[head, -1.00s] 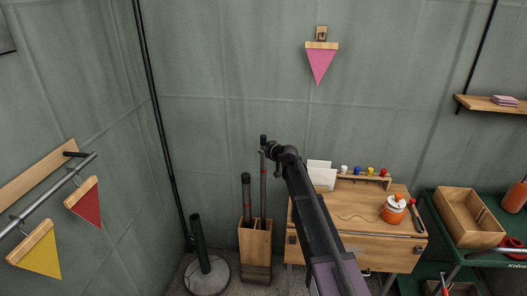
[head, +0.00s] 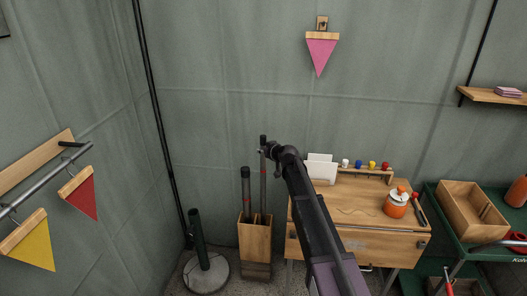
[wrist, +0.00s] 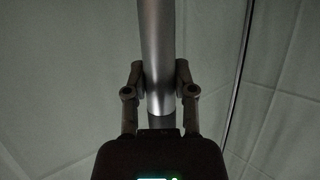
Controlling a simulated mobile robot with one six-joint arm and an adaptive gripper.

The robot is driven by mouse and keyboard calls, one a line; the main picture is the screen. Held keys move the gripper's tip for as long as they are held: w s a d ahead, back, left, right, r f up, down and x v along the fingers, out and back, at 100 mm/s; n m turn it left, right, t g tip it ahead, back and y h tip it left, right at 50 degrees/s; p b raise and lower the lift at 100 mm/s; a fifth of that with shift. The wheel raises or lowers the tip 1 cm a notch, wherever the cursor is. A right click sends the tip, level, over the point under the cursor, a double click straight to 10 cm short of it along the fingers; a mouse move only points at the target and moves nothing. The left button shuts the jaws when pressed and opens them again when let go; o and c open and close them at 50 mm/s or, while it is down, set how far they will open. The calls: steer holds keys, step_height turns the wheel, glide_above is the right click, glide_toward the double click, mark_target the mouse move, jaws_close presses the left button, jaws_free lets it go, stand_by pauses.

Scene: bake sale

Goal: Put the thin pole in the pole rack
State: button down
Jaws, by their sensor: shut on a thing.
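The thin pole (head: 263,190) is grey with a dark top end and a red band. It stands upright, and its lower part goes into the mouth of the wooden pole rack (head: 256,242). My gripper (head: 269,151) is shut on the pole near its top. In the wrist view the grey shaft (wrist: 156,55) runs between the two fingers of my gripper (wrist: 159,76). The pole's lower end is hidden inside the rack, so I cannot tell whether it touches the bottom.
A thicker dark pole (head: 246,192) stands in the rack, left of the thin one. A round weighted base (head: 207,277) with a dark post is to the left. A wooden desk (head: 355,215) with an orange jar (head: 396,206) is at right, close to my arm.

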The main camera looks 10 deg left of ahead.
mark_target(265, 177)
steer(key=shift+f+b, duration=6.75)
steer(key=shift+f, duration=0.25)
steer(key=shift+c, duration=1.8)
jaws_free()
steer(key=shift+r, duration=0.2)
step_height(265, 177, up, 26)
steer(key=p, duration=2.6)
